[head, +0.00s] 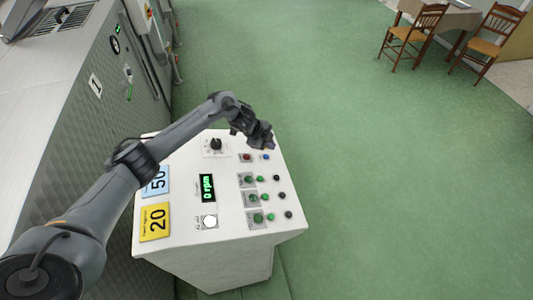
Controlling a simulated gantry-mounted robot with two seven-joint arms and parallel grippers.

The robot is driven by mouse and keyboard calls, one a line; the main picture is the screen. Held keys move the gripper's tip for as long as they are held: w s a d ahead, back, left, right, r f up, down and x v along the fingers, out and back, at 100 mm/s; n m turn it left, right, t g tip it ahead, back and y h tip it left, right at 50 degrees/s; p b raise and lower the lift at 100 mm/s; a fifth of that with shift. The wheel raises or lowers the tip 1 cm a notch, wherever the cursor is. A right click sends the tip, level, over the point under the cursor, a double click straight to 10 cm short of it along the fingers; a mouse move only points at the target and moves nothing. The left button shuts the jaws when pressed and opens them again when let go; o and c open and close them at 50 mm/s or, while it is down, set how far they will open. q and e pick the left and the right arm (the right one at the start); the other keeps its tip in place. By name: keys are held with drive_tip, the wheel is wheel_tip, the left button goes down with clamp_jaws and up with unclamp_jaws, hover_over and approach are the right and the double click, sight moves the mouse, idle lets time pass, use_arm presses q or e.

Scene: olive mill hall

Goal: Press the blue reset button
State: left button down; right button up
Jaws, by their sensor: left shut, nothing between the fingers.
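A white control console (182,250) stands below me. The blue button (266,157) is small and sits at the upper right of its sloped panel, right of a red button (247,157). My left arm reaches in from the left over the panel. My left gripper (268,145) is shut and empty, and in the picture it lies just above the blue button. I cannot tell whether it touches the button. My right gripper is not in view.
The panel also has a black knob (216,144), a green "0 rpm" display (207,187), a white button (209,221) and several green and black buttons. A grey machine (85,120) stands at left. Green floor is clear at right; chairs (408,36) are far off.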

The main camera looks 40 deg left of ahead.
use_arm(q)
drive_tip(key=shift+w+d+r+p, duration=0.15)
drive_tip(key=shift+r+p, duration=0.15)
drive_tip(key=shift+r, duration=0.2)
drive_tip(key=shift+w+r+p, duration=0.1)
drive_tip(key=shift+r+p, duration=0.15)
drive_tip(key=shift+r, duration=0.25)
